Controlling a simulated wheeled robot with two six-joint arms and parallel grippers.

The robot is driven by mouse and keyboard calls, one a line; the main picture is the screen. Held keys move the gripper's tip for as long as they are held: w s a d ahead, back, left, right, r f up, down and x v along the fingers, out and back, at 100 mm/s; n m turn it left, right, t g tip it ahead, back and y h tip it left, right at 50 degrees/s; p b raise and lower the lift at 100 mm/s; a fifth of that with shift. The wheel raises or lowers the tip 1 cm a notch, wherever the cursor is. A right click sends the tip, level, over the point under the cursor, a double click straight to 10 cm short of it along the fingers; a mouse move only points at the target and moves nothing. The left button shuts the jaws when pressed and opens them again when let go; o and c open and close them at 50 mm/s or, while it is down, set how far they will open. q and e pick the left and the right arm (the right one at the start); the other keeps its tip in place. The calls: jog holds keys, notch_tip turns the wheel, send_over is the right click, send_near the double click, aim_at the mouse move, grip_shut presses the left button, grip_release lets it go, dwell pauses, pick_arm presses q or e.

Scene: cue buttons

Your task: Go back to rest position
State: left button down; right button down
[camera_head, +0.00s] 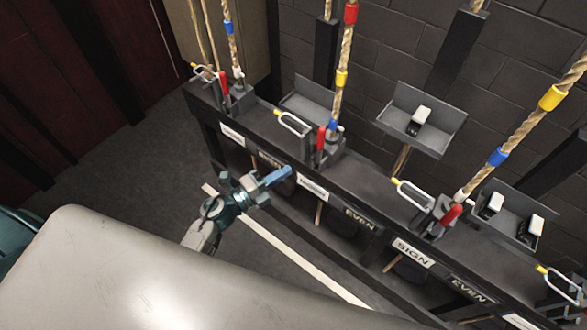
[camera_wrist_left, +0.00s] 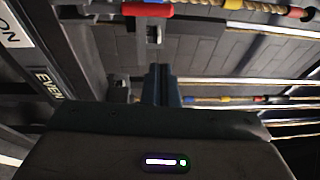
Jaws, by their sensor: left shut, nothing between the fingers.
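My left gripper (camera_head: 278,177) is in front of the dark rack, near its front face at the left half. Its blue fingers are shut with nothing between them. In the left wrist view the closed fingers (camera_wrist_left: 162,85) point up the middle of the picture, and no object is between them. I cannot tell from the head view whether the fingertips touch the rack front. My right gripper does not show in either view.
The dark rack (camera_head: 372,187) runs diagonally, with red-handled clamps (camera_head: 321,140) and banded ropes (camera_head: 344,65). White-and-black blocks (camera_head: 419,121) sit on grey trays. Clear floor (camera_head: 120,170) lies left of the rack.

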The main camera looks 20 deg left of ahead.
pick_arm(q)
jog(key=s+a+f+n+g+y, duration=0.1)
jog(key=s+a+f+n+y, duration=0.4)
jog(key=f, duration=0.6)
jog(key=s+a+f+n+g+y, duration=0.25)
jog(key=f+n, duration=0.35)
jog(key=f, duration=0.5)
jog(key=s+a+f+n+y, duration=0.35)
jog(key=f+n, duration=0.25)
jog(key=f, duration=0.5)
jog(key=s+f+n+g, duration=0.2)
jog(key=s+f, duration=0.3)
jog(key=s, duration=0.5)
jog(key=s+a+f+n+g+y, duration=0.1)
jog(key=s+f+n+g, duration=0.2)
jog(key=s+f, duration=0.3)
jog(key=s+a+f+n+g, duration=0.1)
jog(key=s+f+n+g, duration=0.2)
jog(key=s, duration=1)
notch_tip(320, 180, down, 3)
jog(key=shift+s+a+r+g, duration=0.2)
jog(key=shift+s+g, duration=0.15)
jog(key=shift+g, duration=0.7)
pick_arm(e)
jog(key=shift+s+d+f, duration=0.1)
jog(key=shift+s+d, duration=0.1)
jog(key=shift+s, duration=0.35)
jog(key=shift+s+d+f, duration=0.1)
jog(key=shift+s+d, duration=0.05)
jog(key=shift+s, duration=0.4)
